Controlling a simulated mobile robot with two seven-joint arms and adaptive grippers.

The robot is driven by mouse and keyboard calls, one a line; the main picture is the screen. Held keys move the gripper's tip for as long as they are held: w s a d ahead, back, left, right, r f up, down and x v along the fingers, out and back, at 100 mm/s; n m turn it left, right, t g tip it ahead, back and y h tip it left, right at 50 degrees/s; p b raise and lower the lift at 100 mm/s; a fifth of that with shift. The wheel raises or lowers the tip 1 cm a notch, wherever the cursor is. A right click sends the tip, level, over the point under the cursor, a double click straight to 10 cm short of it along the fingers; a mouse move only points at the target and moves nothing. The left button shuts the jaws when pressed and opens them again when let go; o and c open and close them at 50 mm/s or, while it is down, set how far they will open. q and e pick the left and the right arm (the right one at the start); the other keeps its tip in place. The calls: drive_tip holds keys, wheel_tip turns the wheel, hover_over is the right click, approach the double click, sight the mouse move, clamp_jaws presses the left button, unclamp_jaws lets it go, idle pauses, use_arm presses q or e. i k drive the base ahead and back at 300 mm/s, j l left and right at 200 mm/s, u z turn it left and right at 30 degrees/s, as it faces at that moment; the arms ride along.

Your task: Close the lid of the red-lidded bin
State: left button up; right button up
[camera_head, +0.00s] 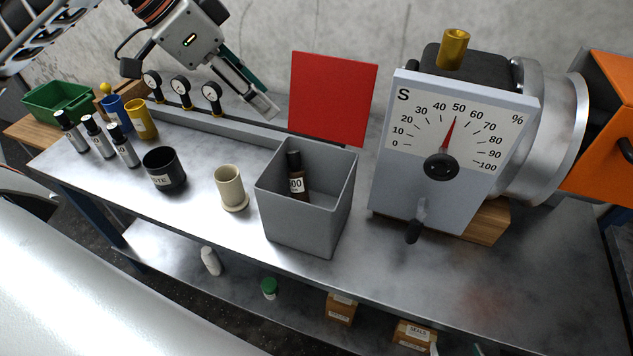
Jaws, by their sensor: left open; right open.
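The grey bin (303,223) stands on the metal bench near the middle of the view. Its square red lid (333,98) stands upright at the bin's back edge, so the bin is open. A dark bottle (296,178) with a white label stands inside the bin. My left gripper (260,104) comes in from the upper left. It is open and empty, above the bench behind the bin, to the left of the lid and apart from it. My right gripper is not in view.
A grey dial box (455,140) stands close right of the bin. Left of the bin are a beige cup (230,188), a black pot (164,170) and several small bottles. Gauges (181,92) stand behind them. The bench's front right (440,270) is clear.

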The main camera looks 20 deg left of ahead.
sight(330, 97)
drive_tip(key=k+j, duration=0.35)
drive_tip(key=j, duration=0.15)
drive_tip(key=k+j, duration=0.4)
drive_tip(key=j, duration=0.15)
